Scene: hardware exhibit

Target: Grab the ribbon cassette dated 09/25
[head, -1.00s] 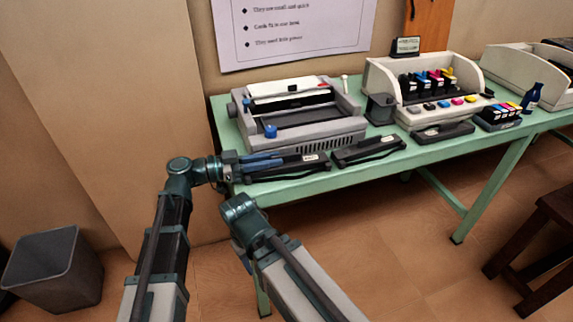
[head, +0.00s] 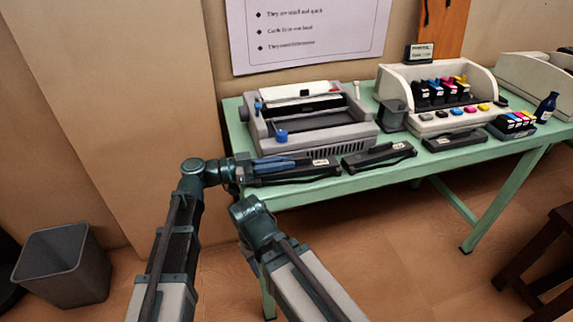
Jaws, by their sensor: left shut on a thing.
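A long black ribbon cassette (head: 300,174) with a small white label lies at the front left of the green table. My left gripper (head: 274,164) reaches it from the left, and its bluish fingers are shut on it. A second black cassette (head: 378,158) with a white label lies just to the right, apart from the first. A third similar dark cassette (head: 455,141) lies further right, in front of the cream printer. The dates on the labels are too small to read. My right arm shows at the bottom middle, but its gripper is not in view.
A grey printer (head: 310,118) stands behind the first cassette. The cream printer (head: 440,85) with coloured cartridges, a dark grey cup (head: 391,116), a cartridge tray (head: 512,125) and a blue bottle (head: 546,105) stand on the table (head: 345,185). A grey bin (head: 62,265) is on the floor at left.

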